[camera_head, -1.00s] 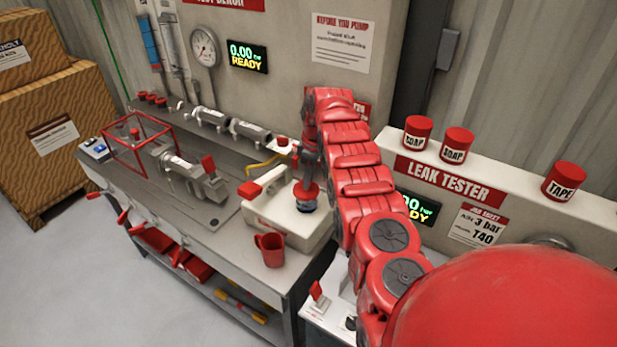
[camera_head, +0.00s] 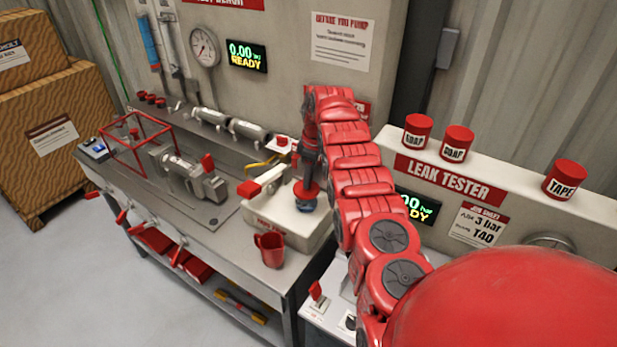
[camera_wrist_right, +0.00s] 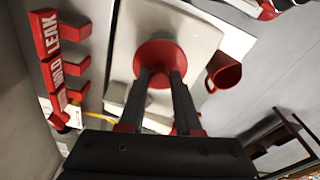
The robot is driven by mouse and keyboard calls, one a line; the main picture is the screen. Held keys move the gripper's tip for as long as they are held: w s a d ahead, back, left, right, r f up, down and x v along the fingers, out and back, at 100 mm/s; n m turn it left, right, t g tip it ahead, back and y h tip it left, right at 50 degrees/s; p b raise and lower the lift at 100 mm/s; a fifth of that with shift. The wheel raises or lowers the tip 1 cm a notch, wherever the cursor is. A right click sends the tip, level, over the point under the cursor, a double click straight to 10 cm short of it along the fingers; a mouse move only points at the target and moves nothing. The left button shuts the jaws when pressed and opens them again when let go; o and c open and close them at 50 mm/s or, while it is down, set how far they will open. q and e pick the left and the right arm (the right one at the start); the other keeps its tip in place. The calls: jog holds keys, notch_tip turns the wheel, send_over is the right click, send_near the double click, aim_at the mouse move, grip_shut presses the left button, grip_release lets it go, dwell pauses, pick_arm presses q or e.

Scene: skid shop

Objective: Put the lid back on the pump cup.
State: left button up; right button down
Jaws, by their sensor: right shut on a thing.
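My right gripper (camera_head: 307,179) is shut on a red round lid (camera_head: 306,192) over the white pump (camera_head: 267,215) at the bench's right end. A bluish ring-shaped part (camera_head: 306,206), perhaps the pump cup, shows just under the lid. I cannot tell whether the two touch. In the right wrist view the fingers (camera_wrist_right: 161,76) meet the red lid (camera_wrist_right: 160,56), which hides what lies beneath it, with the white pump body (camera_wrist_right: 202,38) around it. My left gripper is not in view.
A red mug (camera_head: 270,249) stands near the bench's front edge, beside the pump. A vise-like fixture (camera_head: 188,178) and a red-framed box (camera_head: 137,142) are to the left. The leak tester (camera_head: 450,180) stands to the right, with red tins on top.

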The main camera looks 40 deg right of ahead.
jog(key=shift+f+b, duration=0.15)
jog(key=shift+b, duration=1.1)
dwell(1.4)
dwell(0.4)
jog(key=shift+c, duration=0.2)
grip_release()
jog(key=shift+r+p, duration=0.6)
jog(key=shift+r, duration=0.7)
notch_tip(320, 180, up, 5)
jog(key=p, duration=0.4)
jog(key=shift+f, duration=0.2)
jog(key=shift+f, duration=0.1)
